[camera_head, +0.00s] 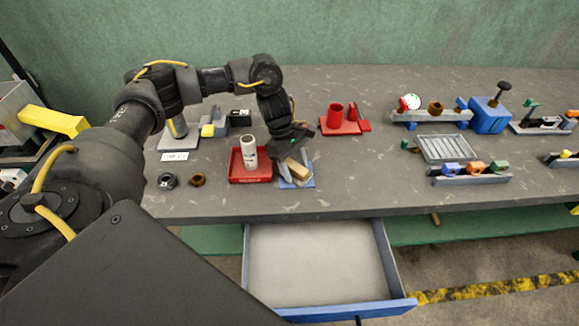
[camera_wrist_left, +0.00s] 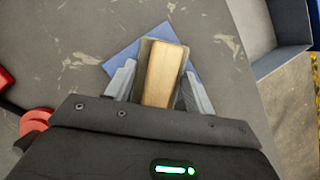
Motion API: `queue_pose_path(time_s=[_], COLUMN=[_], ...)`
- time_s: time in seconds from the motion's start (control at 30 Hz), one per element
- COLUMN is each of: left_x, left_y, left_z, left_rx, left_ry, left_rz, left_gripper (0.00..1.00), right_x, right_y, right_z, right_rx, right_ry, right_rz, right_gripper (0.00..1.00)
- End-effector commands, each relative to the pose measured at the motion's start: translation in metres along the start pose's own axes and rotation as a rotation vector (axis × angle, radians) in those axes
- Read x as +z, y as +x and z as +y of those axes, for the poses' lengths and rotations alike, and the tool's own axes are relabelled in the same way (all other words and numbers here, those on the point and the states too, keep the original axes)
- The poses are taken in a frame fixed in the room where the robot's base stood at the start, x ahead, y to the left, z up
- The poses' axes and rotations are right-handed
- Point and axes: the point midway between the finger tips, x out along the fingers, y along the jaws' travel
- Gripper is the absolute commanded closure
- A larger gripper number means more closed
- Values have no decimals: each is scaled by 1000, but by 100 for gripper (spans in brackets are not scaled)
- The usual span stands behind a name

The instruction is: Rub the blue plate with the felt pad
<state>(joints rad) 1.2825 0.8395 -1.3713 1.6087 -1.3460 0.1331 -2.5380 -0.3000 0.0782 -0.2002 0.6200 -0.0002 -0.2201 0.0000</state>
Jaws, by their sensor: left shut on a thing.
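The blue plate (camera_head: 307,183) is a flat square on the grey table, near its front edge. My left gripper (camera_head: 290,170) is over the plate and shut on the felt pad (camera_head: 298,169), a block with a tan wooden top. In the left wrist view the pad (camera_wrist_left: 164,72) sits between the two fingers of the gripper (camera_wrist_left: 160,88), and the blue plate (camera_wrist_left: 122,55) shows beneath and around it. The pad's underside is hidden, so I cannot tell whether it touches the plate. My right gripper is not in view.
A red tray (camera_head: 250,179) with a white bottle (camera_head: 249,153) stands just left of the plate. An open drawer (camera_head: 318,262) juts out below the table's front edge. A red holder (camera_head: 343,123) stands behind to the right. The table front right of the plate is clear.

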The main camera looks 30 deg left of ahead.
Motion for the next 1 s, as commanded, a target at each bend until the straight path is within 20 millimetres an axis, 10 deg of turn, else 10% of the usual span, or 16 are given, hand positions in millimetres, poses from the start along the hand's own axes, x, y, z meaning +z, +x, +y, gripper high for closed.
queue_pose_path(time_s=[1.0], left_x=[25], left_y=[5], left_z=[24], left_rx=[7], left_ry=[0], left_rz=[-3], left_gripper=[83], right_x=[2], right_y=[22], right_z=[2], right_rx=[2], right_ry=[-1], right_rz=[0], right_gripper=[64])
